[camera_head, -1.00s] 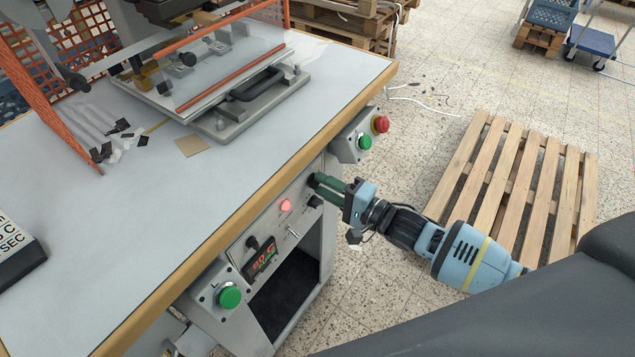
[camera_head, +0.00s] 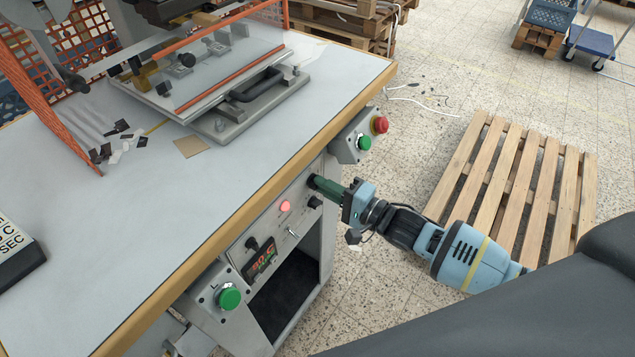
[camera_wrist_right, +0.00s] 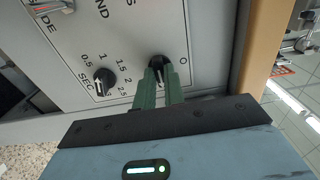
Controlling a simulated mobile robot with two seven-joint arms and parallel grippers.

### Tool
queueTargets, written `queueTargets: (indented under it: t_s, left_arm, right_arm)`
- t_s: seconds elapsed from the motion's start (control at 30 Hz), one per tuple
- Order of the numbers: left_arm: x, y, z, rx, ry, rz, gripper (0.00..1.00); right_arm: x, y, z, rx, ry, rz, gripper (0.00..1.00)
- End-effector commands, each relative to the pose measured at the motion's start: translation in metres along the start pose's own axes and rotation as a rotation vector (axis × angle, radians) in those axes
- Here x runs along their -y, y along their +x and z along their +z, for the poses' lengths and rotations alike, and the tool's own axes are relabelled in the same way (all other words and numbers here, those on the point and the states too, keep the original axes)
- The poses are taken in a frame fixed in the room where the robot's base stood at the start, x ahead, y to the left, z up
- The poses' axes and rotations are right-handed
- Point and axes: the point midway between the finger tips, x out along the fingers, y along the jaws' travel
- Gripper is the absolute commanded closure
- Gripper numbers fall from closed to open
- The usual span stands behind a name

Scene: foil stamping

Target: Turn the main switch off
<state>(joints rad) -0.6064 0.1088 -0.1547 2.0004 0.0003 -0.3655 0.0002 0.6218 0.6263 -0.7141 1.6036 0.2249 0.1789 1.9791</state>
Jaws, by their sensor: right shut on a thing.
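The main switch is a black rotary knob (camera_wrist_right: 158,61) on the grey front panel (camera_head: 272,224) under the table edge; in the head view it shows only as a dark bit at the fingertips. My right gripper (camera_head: 315,183) reaches in from the right, its green fingers against the panel. In the right wrist view the fingers (camera_wrist_right: 160,76) are shut on the knob, one on each side. An "O" is printed beside it. The red lamp (camera_head: 285,207) glows and the red display (camera_head: 263,260) is lit. My left gripper is out of view.
A toggle (camera_head: 293,232) and another green button (camera_head: 229,298) are lower. A wooden pallet (camera_head: 487,175) lies right.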

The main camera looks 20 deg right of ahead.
Motion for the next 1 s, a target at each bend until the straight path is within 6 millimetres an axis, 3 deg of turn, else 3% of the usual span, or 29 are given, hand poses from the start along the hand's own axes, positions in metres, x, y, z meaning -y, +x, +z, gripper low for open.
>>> queueTargets:
  t_s: [0.23,0.5,0.87,1.0]
  left_arm:
    - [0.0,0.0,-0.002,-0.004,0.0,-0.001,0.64]
    - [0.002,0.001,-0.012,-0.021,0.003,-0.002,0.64]
    - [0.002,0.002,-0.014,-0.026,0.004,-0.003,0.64]
    - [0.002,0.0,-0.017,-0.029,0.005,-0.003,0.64]
  right_arm:
    - [0.0,0.0,0.0,0.0,-0.041,0.0,1.0]
    - [0.001,0.0,0.0,0.0,-0.296,-0.001,1.0]
    - [0.001,0.0,0.0,0.0,-0.338,-0.001,1.0]
    - [0.001,0.0,0.0,-0.001,-0.479,-0.002,1.0]
